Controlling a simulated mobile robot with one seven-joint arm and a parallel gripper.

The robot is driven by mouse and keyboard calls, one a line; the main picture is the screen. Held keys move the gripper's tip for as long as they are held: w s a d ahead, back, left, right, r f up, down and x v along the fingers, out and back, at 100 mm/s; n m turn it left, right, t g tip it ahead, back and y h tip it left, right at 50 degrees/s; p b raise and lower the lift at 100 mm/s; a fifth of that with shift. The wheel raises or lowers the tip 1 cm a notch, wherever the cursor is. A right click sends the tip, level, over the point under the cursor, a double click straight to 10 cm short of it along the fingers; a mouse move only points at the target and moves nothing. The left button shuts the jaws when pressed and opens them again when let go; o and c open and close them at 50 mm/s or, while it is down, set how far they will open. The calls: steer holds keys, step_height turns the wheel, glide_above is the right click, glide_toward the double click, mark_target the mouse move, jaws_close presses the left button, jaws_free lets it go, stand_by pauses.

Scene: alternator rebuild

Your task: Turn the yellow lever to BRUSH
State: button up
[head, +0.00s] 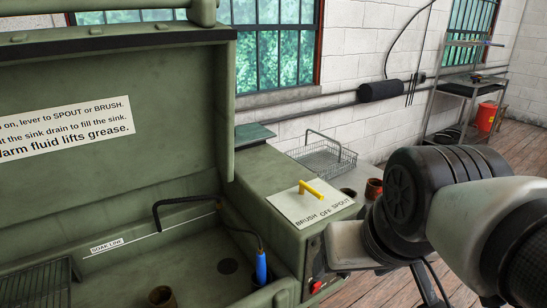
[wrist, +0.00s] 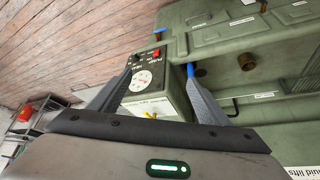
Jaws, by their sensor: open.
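The yellow lever (head: 312,188) stands on a pale plate (head: 290,206) on top of the green control box (head: 262,170) beside the sink. The plate reads BRUSH, OFF and SPOUT, and the lever's handle points roughly toward OFF. In the wrist view, a small part of the lever (wrist: 150,115) shows low between the fingers, just above the gripper body's edge. My gripper (wrist: 159,70) is open and empty. The control box's front, with a dial and red switch, shows between and beyond its fingers. I see no contact with the lever.
The green sink (head: 200,265) holds a blue-handled brush (head: 261,266) on a black hose. Its raised lid (head: 110,180) stands at the left. A shelf rack (head: 450,95) is farther right.

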steer(key=shift+w+r, duration=0.1)
steer(key=shift+r, duration=0.05)
steer(key=c, duration=0.3)
steer(key=shift+n+g, duration=0.5)
steer(key=shift+n, duration=0.2)
steer(key=w+r+p, duration=0.2)
steer(key=w+r, duration=0.4)
steer(key=shift+r, duration=0.15)
steer(key=c, duration=0.7)
steer(key=shift+o, duration=0.2)
step_height(320, 180, up, 3)
steer(key=n+g+h+p, duration=0.2)
steer(key=n+g+p, duration=0.2)
steer(key=n+p, duration=0.1)
glide_above(313, 190)
steer(key=s+a, duration=0.2)
steer(key=a, duration=0.1)
steer(key=shift+t, duration=0.3)
steer(key=b+x, duration=0.1)
steer(key=x, duration=1.5)
steer(key=shift+b, duration=0.35)
jaws_close()
